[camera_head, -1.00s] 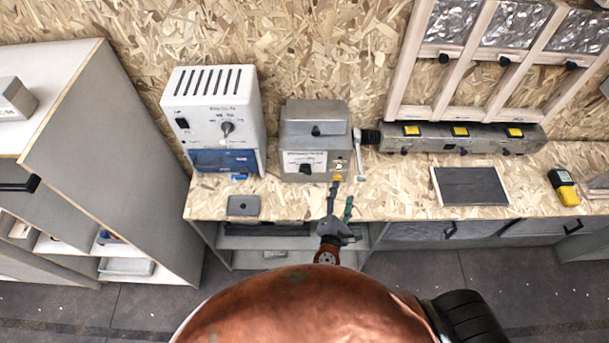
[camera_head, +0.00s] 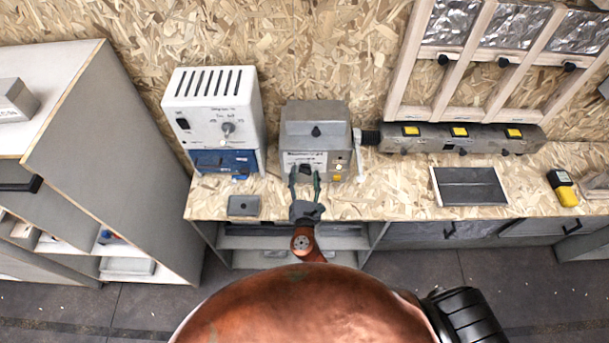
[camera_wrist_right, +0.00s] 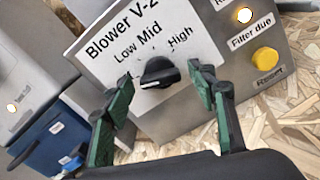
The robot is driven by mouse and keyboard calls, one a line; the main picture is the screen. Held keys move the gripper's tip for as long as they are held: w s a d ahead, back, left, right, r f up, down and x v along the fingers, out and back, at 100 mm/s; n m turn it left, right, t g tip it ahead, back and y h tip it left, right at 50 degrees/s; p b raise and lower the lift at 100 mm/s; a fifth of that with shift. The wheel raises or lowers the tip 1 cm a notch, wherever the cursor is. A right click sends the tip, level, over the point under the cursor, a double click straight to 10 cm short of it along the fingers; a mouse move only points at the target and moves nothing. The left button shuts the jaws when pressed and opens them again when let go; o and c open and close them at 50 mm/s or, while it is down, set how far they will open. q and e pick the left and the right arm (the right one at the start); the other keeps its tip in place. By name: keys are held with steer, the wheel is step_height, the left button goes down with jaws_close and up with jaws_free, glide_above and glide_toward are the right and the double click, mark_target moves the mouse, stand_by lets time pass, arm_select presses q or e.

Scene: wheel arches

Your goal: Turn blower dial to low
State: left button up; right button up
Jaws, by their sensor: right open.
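The blower box (camera_head: 318,138) is a grey metal unit on the bench. Its white panel (camera_wrist_right: 120,42) reads "Blower V-2" with Low at the left, Mid in the middle and High at the right. The black blower dial (camera_wrist_right: 159,73) sits below these labels; its bar lies roughly crosswise, and I cannot tell surely which label it marks. My right gripper (camera_head: 305,180) is open in front of the panel. In the right wrist view its green-padded fingers (camera_wrist_right: 160,85) stand either side of the dial, apparently apart from it. My left gripper is not in view.
A yellow Reset button (camera_wrist_right: 265,58) and a lit lamp (camera_wrist_right: 244,15) sit right of the dial. A white box with its own knob (camera_head: 213,105) stands to the left. A crank handle (camera_head: 359,155) is at the box's right side. A small grey case (camera_head: 244,205) lies on the bench.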

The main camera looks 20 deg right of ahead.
steer(key=shift+c, duration=0.2)
steer(key=c, duration=1.1)
steer(key=shift+m+b, duration=4.15)
steer(key=shift+m, duration=0.25)
